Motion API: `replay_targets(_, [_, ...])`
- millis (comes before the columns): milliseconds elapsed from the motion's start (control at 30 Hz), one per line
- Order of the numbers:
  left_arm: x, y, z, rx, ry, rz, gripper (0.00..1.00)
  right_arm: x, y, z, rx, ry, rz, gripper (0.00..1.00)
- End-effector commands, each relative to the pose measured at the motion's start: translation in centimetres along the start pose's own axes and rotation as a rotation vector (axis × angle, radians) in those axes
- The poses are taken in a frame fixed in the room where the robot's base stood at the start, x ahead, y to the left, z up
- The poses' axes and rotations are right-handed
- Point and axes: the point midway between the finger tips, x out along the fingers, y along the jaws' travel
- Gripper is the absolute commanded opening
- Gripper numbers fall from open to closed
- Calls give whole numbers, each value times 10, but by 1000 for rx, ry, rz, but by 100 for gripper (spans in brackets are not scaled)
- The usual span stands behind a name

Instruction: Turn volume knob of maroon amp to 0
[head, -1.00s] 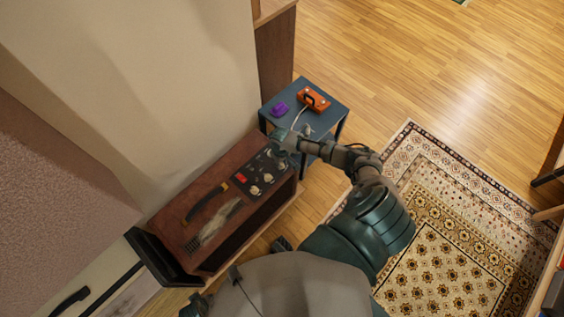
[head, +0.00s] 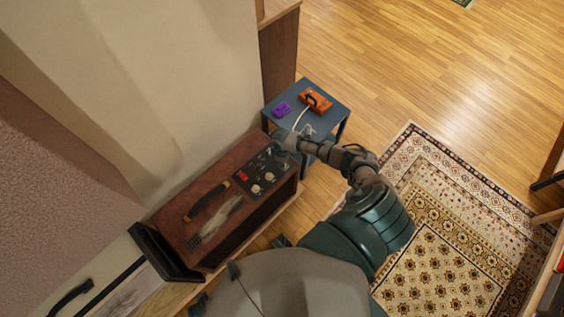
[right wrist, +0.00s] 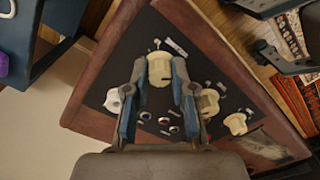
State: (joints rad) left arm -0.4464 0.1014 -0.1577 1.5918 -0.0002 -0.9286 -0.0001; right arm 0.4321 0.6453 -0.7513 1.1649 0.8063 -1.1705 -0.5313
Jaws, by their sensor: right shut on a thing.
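The maroon amp (head: 165,222) stands by the wall, with a black control panel and several cream knobs near its right end. My right gripper (head: 272,147) reaches down over the panel's far right corner. In the right wrist view my right gripper (right wrist: 160,72) has one finger on each side of a cream knob (right wrist: 160,66) and is shut on it. A white knob (right wrist: 114,100) is left of the fingers, and two cream knobs (right wrist: 236,123) are to the right. I cannot read the markings or the knob's setting. My left gripper is not in view.
A small blue table (head: 330,112) beside the amp holds an orange pedal (head: 315,101) and a purple object (head: 282,109). A black framed thing (head: 155,255) stands at the amp's left end. A patterned rug (head: 430,270) lies on the open wooden floor.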

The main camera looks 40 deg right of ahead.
Motion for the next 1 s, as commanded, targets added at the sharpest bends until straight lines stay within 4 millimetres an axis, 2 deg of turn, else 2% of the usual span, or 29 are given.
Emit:
replay_targets(667, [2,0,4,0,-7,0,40,1,1,4,-65,-9,1,0])
replay_targets(700, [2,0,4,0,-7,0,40,1,1,4,-65,-9,1,29])
replay_targets(800, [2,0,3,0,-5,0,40,0,1,3,-65,-7,1,50])
replay_targets(1000, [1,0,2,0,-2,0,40,0,1,2,-65,-4,1,50])
